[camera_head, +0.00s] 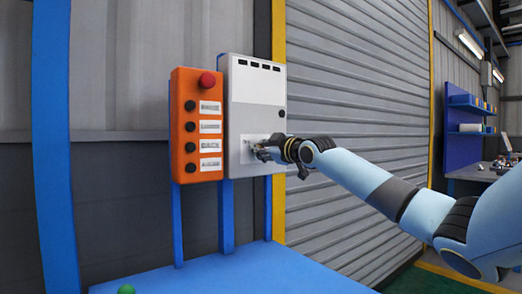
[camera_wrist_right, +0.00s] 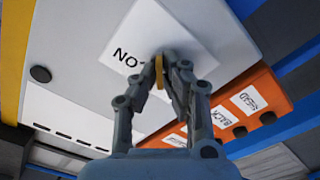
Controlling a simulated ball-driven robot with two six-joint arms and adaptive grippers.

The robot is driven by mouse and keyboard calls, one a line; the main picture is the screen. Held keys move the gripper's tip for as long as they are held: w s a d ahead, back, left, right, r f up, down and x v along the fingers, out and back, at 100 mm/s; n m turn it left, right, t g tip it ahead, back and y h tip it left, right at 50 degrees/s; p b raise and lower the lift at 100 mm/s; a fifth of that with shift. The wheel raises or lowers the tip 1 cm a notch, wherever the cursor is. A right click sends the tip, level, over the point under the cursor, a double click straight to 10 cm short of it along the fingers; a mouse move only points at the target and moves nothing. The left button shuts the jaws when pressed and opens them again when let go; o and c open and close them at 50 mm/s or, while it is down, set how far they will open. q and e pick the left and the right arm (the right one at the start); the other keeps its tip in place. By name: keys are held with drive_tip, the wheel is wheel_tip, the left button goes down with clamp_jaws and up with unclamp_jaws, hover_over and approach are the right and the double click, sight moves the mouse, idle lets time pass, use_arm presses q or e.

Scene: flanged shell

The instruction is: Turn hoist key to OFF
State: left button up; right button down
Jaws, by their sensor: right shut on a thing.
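The hoist key, a small yellow piece (camera_wrist_right: 159,72), shows between the fingertips of my right gripper (camera_wrist_right: 165,62) in the right wrist view. The fingers are shut on it. The key stands at a white label plate (camera_wrist_right: 120,50) on the grey cabinet. Dark letters that look like "NO" show on the plate beside the fingers, and the rest of the lettering is hidden. In the head view my right gripper (camera_head: 264,150) reaches the lower part of the cabinet (camera_head: 255,100) from the right and covers the key. The key's exact angle is hard to tell. My left gripper is not in view.
An orange button box (camera_head: 197,125) with a red knob (camera_head: 207,80) stands just left of the cabinet. A black round knob (camera_head: 282,113) sits on the cabinet's right edge. A blue table (camera_head: 230,275) lies below, with a green ball (camera_head: 126,289) at its front.

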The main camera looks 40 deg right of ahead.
sight(254, 114)
drive_tip(key=shift+n, duration=0.3)
drive_tip(key=c, duration=1.5)
unclamp_jaws()
drive_tip(key=shift+w, duration=0.1)
wheel_tip(254, 114, up, 10)
drive_tip(key=shift+a+r, duration=0.1)
drive_tip(key=shift+a, duration=0.05)
drive_tip(key=shift+d, duration=0.2)
